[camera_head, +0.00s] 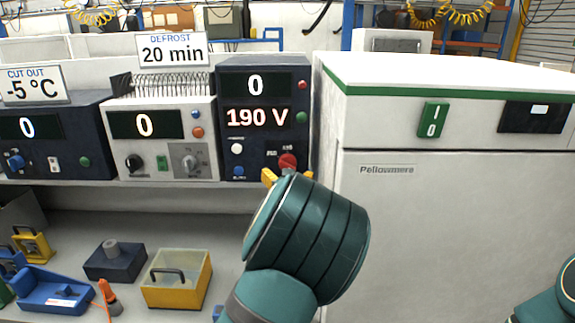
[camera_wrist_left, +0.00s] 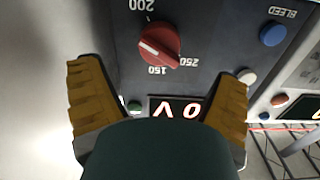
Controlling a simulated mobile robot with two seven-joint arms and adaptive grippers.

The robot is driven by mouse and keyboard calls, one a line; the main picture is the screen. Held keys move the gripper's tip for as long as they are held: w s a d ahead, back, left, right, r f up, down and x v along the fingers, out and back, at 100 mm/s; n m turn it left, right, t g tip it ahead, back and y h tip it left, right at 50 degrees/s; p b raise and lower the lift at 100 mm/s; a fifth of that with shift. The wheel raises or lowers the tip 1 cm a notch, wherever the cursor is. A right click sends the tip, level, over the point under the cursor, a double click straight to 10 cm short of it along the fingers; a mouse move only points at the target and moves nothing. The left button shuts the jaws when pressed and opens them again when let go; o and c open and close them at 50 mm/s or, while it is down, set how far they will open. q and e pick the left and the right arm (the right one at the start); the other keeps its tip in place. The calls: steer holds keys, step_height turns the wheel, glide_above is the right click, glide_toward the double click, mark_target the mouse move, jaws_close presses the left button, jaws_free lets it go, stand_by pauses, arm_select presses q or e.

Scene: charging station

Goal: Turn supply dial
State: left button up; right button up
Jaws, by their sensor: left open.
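The supply dial (camera_head: 288,161) is a red knob low on the right side of a dark supply unit (camera_head: 229,84). This unit's displays read 0 and 190 V. In the left wrist view the red dial (camera_wrist_left: 159,45) appears upside down with marks 150, 200 and 250 around it and a white line on its face. My left gripper (camera_head: 286,175) has its yellow fingers apart, facing the panel just below the dial. In the wrist view the fingers (camera_wrist_left: 162,75) stand either side of the dial, not touching it. My right gripper is out of view.
A white cabinet (camera_head: 455,220) with a green switch (camera_head: 433,120) stands close on the right. A white unit (camera_head: 161,137) with a black knob sits to the left. Below are a yellow box (camera_head: 178,292), a dark box (camera_head: 115,264) and a blue tray (camera_head: 50,290).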

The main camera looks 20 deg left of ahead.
arm_select(q)
steer(key=x, duration=0.6)
steer(key=shift+w+a, duration=0.1)
steer(key=shift+w, duration=0.2)
steer(key=c, duration=1.2)
